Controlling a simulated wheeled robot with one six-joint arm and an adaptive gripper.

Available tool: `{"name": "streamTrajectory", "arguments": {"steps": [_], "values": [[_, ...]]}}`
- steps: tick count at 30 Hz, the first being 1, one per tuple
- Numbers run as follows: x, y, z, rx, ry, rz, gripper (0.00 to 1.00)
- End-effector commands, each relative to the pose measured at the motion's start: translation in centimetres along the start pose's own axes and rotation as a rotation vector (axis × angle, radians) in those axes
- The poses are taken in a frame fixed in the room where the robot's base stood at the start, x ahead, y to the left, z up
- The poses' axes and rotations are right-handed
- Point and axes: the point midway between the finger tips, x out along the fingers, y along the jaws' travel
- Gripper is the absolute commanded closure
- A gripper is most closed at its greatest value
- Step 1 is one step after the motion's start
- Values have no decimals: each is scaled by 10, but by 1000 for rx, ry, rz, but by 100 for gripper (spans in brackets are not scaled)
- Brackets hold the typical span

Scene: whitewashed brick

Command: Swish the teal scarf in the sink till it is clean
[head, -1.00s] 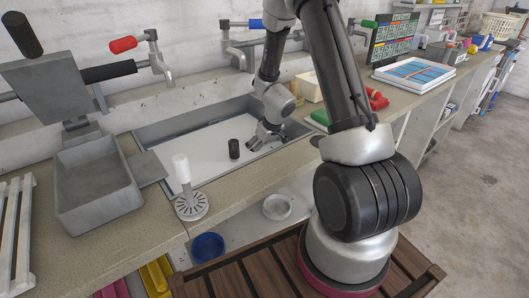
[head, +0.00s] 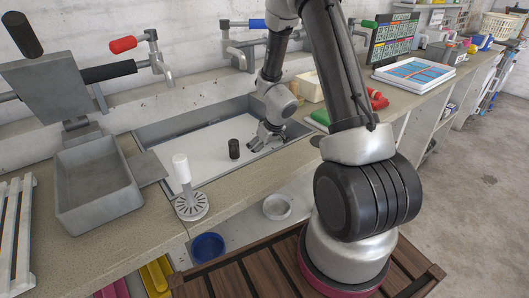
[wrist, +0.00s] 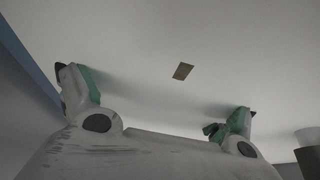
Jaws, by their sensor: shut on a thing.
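The sink (head: 158,133) is a grey basin with a flat, pale surface inside. My gripper (head: 262,143) reaches down into its right part; the wrist view shows its two fingers (wrist: 160,108) set apart, close to the pale surface. Teal shows at both fingers, with a small uneven piece at the right one; I take this as the teal scarf (wrist: 238,122), held in the gripper. Most of the scarf is hidden, and I cannot make it out in the head view. A small brown patch (wrist: 182,71) shows on the pale surface beyond the fingers.
A short black cylinder (head: 234,149) stands in the sink left of my gripper. A white post on a slotted disc (head: 191,207) stands at the front counter edge. A grey tub (head: 95,190) is to the left. Taps (head: 160,60) line the wall behind.

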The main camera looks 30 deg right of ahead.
Motion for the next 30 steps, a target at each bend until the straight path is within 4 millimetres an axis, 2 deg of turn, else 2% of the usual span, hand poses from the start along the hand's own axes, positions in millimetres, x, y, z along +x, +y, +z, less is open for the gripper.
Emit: {"name": "streamTrajectory", "arguments": {"steps": [6, 16, 30], "values": [[-6, 0, 13, 1, 0, 1, 41], [-5, 0, 13, -2, -1, 1, 41], [12, 0, -29, -3, 0, 0, 41]]}}
